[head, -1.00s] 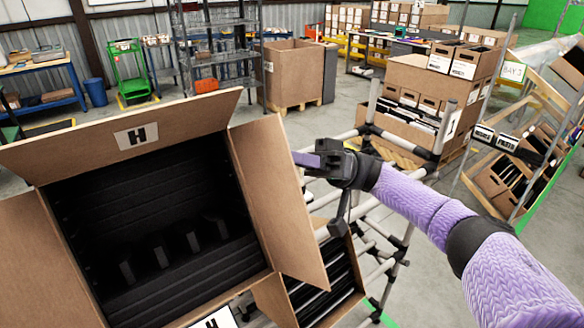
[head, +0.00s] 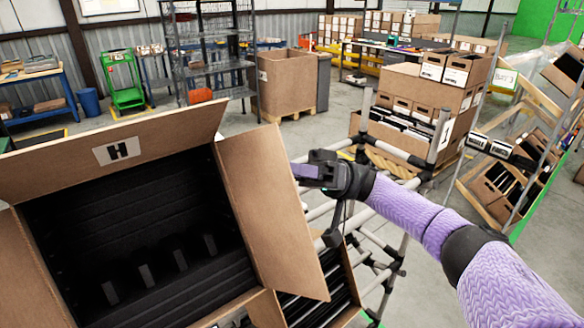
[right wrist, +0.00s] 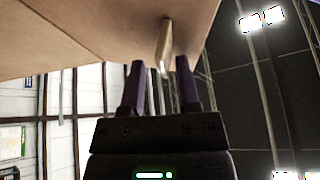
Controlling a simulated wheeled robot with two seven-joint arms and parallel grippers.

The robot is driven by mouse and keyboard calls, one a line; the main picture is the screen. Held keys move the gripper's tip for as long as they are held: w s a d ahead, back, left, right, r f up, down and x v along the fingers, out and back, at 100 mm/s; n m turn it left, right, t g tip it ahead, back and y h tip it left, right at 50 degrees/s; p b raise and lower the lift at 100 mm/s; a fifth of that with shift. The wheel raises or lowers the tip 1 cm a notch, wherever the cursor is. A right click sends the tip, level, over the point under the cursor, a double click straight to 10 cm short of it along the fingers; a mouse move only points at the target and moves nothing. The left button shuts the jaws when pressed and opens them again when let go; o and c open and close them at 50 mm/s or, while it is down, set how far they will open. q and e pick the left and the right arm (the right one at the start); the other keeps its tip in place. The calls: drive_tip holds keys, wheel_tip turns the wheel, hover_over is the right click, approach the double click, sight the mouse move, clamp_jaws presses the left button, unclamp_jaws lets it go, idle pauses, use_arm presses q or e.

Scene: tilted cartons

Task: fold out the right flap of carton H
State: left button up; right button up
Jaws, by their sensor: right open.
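Carton H (head: 117,152) is a tilted brown box at the left of the head view, its dark inside facing me. Its right flap (head: 268,205) stands outward from the right edge of the opening. My right gripper (head: 298,171) is open at the outer edge of this flap, on its right side. In the right wrist view the flap (right wrist: 95,35) spans the top, and its edge points down between the two purple fingertips (right wrist: 160,68). I cannot tell whether a finger touches it. My left gripper is not in view.
A white pipe rack (head: 345,215) stands right of the carton, under my right arm. A lower carton (head: 300,310) with dark contents sits below the flap.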

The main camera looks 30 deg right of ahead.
drive_tip(key=shift+s, duration=0.1)
drive_tip(key=w+b+v, duration=0.1)
drive_tip(key=b+v, duration=0.6)
drive_tip(key=v, duration=0.2)
drive_tip(key=shift+s+d+f, duration=0.15)
drive_tip(key=shift+s+d, duration=0.25)
drive_tip(key=shift+s, duration=0.05)
